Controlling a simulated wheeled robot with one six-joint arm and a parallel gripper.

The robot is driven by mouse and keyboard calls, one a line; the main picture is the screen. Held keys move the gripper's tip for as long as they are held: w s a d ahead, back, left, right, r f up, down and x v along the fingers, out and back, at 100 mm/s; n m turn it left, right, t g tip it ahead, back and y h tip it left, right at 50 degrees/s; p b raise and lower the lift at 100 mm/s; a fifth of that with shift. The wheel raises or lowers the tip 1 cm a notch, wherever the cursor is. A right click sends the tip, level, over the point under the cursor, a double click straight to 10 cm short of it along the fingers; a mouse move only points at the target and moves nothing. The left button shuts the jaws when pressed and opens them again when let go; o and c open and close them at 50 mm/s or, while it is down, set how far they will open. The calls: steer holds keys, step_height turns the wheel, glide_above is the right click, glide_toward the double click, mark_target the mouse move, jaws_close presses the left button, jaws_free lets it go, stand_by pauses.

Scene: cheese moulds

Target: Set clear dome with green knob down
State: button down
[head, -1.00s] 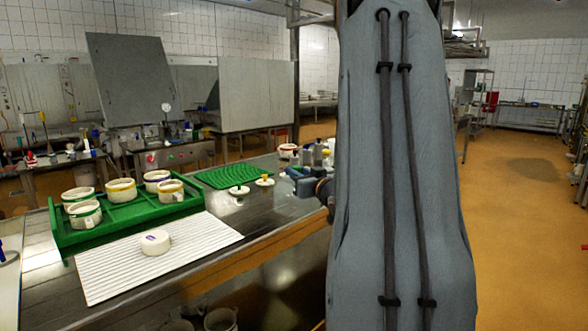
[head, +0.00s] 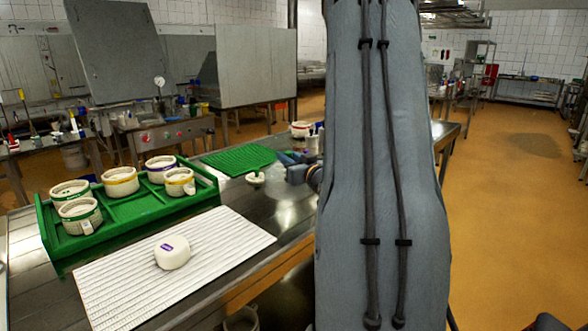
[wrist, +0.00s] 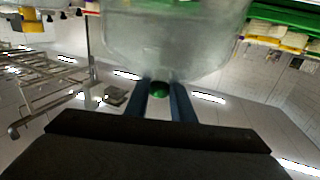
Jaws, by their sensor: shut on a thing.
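The clear dome (wrist: 175,45) fills the upper middle of the wrist view, translucent and greyish. Its green knob (wrist: 159,90) sits between the two blue fingers of my gripper (wrist: 160,98), which is shut on it. In the head view my gripper (head: 290,165) shows beside my arm, over the far part of the steel table (head: 290,218).
A green tray (head: 130,233) holds several white moulds with coloured bands. A green mat (head: 238,160) and a small knobbed lid (head: 255,179) lie near my gripper. A red-banded mould (head: 301,129) stands beyond.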

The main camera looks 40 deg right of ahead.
steer(key=shift+f, duration=2.75)
steer(key=shift+f, duration=0.1)
steer(key=c, duration=1.5)
jaws_free()
steer(key=shift+c, duration=0.2)
steer(key=shift+s, duration=0.2)
steer(key=b+v, duration=0.1)
steer(key=v, duration=1)
steer(key=shift+s+a+b, duration=0.1)
steer(key=shift+s+b, duration=0.2)
steer(key=shift+b, duration=0.05)
